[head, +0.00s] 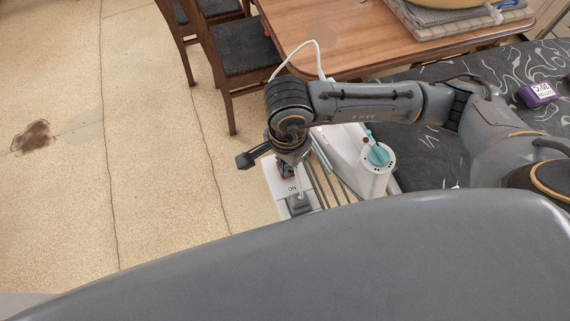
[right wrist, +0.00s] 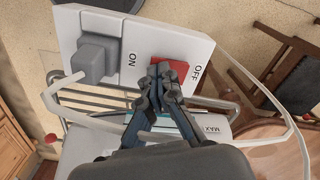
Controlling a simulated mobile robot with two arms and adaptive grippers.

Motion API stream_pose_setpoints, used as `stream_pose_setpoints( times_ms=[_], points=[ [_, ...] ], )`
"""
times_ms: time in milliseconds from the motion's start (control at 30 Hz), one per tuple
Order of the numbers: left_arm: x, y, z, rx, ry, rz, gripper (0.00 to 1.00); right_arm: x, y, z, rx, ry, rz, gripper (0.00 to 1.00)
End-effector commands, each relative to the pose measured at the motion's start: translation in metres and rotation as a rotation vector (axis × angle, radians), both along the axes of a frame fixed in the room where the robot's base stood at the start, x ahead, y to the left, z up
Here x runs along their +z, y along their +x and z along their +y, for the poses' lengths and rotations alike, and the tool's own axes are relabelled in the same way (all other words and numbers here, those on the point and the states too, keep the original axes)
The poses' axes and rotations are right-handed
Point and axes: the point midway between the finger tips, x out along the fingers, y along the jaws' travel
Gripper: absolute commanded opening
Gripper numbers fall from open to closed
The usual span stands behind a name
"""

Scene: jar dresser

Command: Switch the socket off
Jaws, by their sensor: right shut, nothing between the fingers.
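The socket (head: 300,190) is a white box at the end of the ironing board, lower centre in the head view. In the right wrist view the socket (right wrist: 118,44) shows ON and OFF lettering, a red switch (right wrist: 172,70) on the OFF side, and a grey plug (right wrist: 97,60) by the ON lettering. My right gripper (right wrist: 162,78) is shut and empty, its fingertips over the edge of the red switch; contact is unclear. In the head view my right gripper (head: 287,168) points down at the socket and partly hides the switch. My left gripper is not in view.
A white iron (head: 345,150) with a teal dial rests beside the socket by a metal rack. A wooden table (head: 350,40) and dark chairs (head: 240,55) stand behind. Floor at left is open.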

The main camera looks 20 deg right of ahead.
Motion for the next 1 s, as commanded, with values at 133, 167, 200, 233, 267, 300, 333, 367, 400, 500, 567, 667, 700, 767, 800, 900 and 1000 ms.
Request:
stream_pose_setpoints(
  times_ms=[133, 167, 200, 233, 267, 300, 333, 367, 400, 500, 567, 667, 700, 767, 800, 900, 1000],
  points=[
    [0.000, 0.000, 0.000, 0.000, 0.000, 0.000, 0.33, -0.001, 0.000, 0.000, -0.001, -0.001, 0.002, 0.00],
    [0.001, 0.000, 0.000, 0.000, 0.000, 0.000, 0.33, 0.001, 0.000, 0.000, -0.001, -0.001, 0.002, 0.00],
    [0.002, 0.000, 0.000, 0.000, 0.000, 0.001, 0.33, 0.003, 0.000, 0.000, -0.001, -0.001, 0.002, 0.00],
    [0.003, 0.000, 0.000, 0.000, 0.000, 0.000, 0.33, 0.006, 0.000, 0.000, -0.001, -0.001, 0.002, 0.00],
    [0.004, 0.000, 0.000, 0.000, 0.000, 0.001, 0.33, 0.008, 0.000, 0.000, 0.000, -0.001, 0.000, 0.00],
    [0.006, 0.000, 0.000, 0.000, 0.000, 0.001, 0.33, 0.012, 0.000, 0.000, 0.000, -0.001, 0.000, 0.00],
    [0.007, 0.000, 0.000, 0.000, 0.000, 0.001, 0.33, 0.015, 0.000, 0.000, 0.000, -0.001, 0.000, 0.00],
    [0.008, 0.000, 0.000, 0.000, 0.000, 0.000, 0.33, 0.017, 0.000, 0.000, 0.000, -0.001, 0.001, 0.00],
    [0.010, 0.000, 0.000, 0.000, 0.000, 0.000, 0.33, 0.020, 0.000, 0.000, 0.000, -0.001, 0.001, 0.00],
    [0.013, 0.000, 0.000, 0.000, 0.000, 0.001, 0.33, 0.029, 0.000, 0.000, -0.001, 0.000, 0.000, 0.00],
    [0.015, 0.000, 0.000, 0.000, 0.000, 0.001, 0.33, 0.034, 0.000, 0.000, -0.001, 0.001, -0.001, 0.00],
    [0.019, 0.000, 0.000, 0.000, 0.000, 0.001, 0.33, 0.041, 0.000, 0.000, 0.000, -0.001, 0.001, 0.00],
    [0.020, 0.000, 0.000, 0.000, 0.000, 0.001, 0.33, 0.044, 0.000, 0.000, 0.000, -0.001, 0.001, 0.00],
    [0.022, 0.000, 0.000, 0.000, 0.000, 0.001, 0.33, 0.049, 0.000, 0.000, 0.000, -0.001, 0.001, 0.00],
    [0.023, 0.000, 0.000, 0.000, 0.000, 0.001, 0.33, 0.053, 0.000, 0.000, 0.000, 0.000, 0.000, 0.00],
    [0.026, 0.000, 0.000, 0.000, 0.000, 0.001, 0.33, 0.061, 0.000, 0.000, 0.001, 0.001, 0.001, 0.00],
    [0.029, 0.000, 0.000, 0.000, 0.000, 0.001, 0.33, 0.066, 0.000, 0.000, 0.000, 0.000, 0.000, 0.00]
  ],
)
